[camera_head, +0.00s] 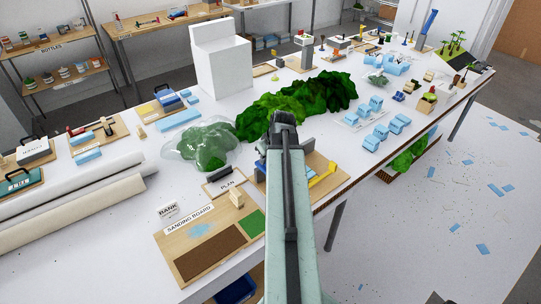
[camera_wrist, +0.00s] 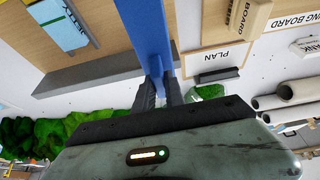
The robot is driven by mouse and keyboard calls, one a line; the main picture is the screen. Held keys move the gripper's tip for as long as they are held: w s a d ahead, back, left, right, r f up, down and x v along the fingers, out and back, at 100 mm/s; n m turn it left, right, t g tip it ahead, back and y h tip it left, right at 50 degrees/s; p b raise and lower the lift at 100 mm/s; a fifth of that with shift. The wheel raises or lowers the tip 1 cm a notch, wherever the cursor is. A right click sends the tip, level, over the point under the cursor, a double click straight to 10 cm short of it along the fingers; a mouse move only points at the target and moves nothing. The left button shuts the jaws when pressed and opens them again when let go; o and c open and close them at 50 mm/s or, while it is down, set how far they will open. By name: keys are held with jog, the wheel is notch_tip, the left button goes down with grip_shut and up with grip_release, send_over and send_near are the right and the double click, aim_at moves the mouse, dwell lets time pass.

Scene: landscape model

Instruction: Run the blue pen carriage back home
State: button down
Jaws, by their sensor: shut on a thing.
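The blue pen carriage (camera_wrist: 143,35) shows in the wrist view as a long blue bar. It runs from between my fingers up to the top edge, over a wooden board (camera_wrist: 100,32). My gripper (camera_wrist: 160,90) is shut on its near end. In the head view my gripper (camera_head: 283,122) is over the same board (camera_head: 325,163), and my arm hides most of the carriage. A grey bar (camera_wrist: 85,75) lies along the board's edge in the wrist view. The carriage's pen tip is not visible.
A PLAN card (camera_head: 225,182) and the sanding board (camera_head: 208,240) are to the left. Green foliage mounds (camera_head: 300,100) and a clear lumpy cover (camera_head: 200,145) stand behind. The table's front edge is close on the right.

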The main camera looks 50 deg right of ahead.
jog(key=shift+w+a, duration=0.1)
jog(key=shift+a, duration=0.2)
jog(key=c, duration=1.4)
grip_release()
jog(key=shift+a, duration=0.1)
jog(key=shift+d, duration=0.2)
jog(key=p+v, duration=0.7)
jog(key=shift+s+r, duration=0.25)
jog(key=shift+r, duration=0.1)
